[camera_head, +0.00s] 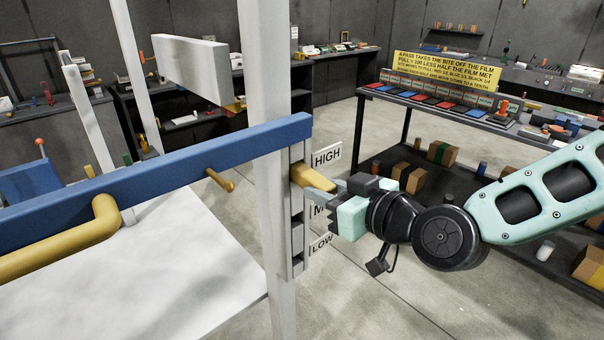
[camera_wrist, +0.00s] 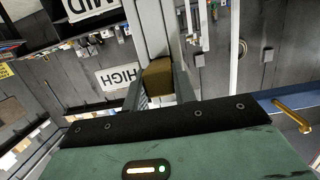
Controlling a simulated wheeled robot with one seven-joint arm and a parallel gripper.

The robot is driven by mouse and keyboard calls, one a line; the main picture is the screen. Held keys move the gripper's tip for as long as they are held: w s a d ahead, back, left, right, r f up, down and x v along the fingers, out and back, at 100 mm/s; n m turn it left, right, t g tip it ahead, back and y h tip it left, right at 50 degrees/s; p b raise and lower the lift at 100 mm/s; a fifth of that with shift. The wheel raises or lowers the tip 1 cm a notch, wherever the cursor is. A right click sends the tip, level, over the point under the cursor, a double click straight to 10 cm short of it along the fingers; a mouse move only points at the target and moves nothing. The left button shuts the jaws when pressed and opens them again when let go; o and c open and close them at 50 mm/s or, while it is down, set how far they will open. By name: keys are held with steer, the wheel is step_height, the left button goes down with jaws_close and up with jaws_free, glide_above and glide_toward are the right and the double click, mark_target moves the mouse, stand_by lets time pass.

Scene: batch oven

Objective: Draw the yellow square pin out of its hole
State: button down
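The yellow square pin (camera_head: 313,178) sticks out of the slotted bracket on the white post, beside the HIGH label (camera_head: 327,156). Its inner end is at the bracket, so how deep it sits is hidden. My gripper (camera_head: 342,190) is at the pin's outer end, on its right. In the wrist view the pin's end (camera_wrist: 158,80) fills the space between my two fingers (camera_wrist: 160,88), one on each side with no clear gap. The bracket (camera_head: 297,232) has dark openings lower down, next to the partly hidden MID label and the LOW label (camera_head: 321,244).
A blue beam (camera_head: 160,165) with a bent yellow handle (camera_head: 100,225) and a small yellow peg (camera_head: 221,181) lies left of the post (camera_head: 268,120). A dark table (camera_head: 440,112) with a yellow sign stands behind at the right. The floor below my gripper is clear.

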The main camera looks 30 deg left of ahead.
steer(key=f+v, duration=0.2)
steer(key=v, duration=0.8)
stand_by(1.8)
steer(key=shift+d, duration=0.1)
